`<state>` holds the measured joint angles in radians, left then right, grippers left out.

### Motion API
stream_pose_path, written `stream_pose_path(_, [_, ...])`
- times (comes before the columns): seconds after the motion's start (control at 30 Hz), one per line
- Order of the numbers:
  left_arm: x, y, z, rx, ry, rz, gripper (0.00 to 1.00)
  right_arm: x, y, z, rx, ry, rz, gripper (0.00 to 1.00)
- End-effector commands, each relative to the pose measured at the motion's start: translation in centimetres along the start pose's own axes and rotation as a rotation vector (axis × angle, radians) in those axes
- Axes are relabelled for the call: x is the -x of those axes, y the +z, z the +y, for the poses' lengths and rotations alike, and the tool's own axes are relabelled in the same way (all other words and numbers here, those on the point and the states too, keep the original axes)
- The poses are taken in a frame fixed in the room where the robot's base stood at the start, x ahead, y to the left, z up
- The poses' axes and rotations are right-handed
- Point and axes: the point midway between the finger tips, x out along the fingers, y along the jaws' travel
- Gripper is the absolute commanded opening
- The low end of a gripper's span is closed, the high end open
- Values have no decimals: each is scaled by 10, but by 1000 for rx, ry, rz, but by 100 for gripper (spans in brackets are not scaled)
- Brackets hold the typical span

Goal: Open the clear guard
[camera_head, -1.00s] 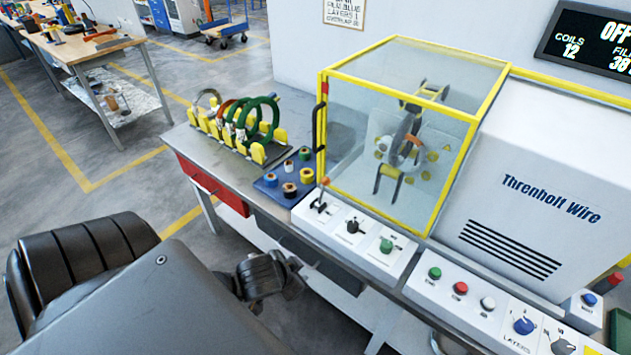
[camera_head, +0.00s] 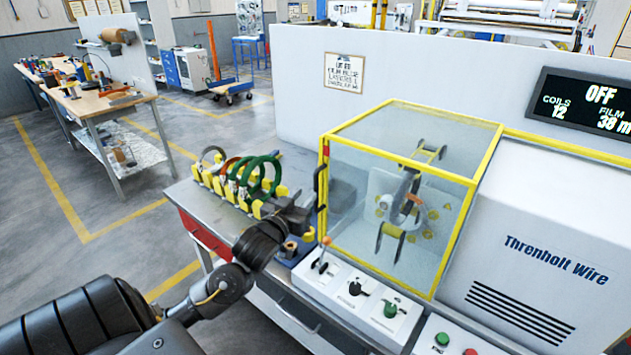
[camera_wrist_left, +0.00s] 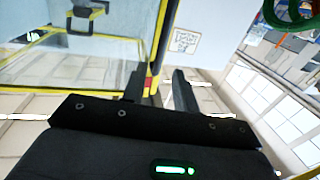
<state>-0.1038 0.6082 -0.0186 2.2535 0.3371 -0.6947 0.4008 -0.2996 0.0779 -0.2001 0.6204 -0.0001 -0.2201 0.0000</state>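The clear guard (camera_head: 350,185) is a see-through box with yellow edges over the winding head, and it looks closed. Its black handle (camera_head: 317,188) stands upright at the left front edge. My left gripper (camera_head: 306,207) is just left of the handle, near its lower part; contact cannot be told. In the left wrist view my gripper (camera_wrist_left: 160,85) has its two fingers apart, with the guard's yellow edge and red mark (camera_wrist_left: 149,85) seen between them. My right gripper is not in view.
A rack of green and orange coils (camera_head: 240,180) stands left of the guard, close to my left arm. A control panel with levers (camera_head: 355,292) lies in front of the guard. A display (camera_head: 588,100) at the right reads OFF.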

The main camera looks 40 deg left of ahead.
Motion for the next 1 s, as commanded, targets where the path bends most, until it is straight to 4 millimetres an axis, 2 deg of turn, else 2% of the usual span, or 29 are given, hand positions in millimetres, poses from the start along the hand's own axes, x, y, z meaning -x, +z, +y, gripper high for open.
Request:
stream_pose_path(0.2, [-42, -3, 0, -1, -2, 0, 29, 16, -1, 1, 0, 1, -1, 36])
stream_pose_path(0.4, [-68, -1, 0, 0, -1, -2, 29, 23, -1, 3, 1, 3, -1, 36])
stream_pose_path(0.57, [-76, 0, 0, 1, -1, -1, 29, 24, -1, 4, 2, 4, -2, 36])
stream_pose_path(0.83, [-77, 0, 0, 1, 0, -1, 29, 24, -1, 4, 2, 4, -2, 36])
stream_pose_path(1.0, [-77, 0, 0, 1, 0, -2, 7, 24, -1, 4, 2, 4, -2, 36])
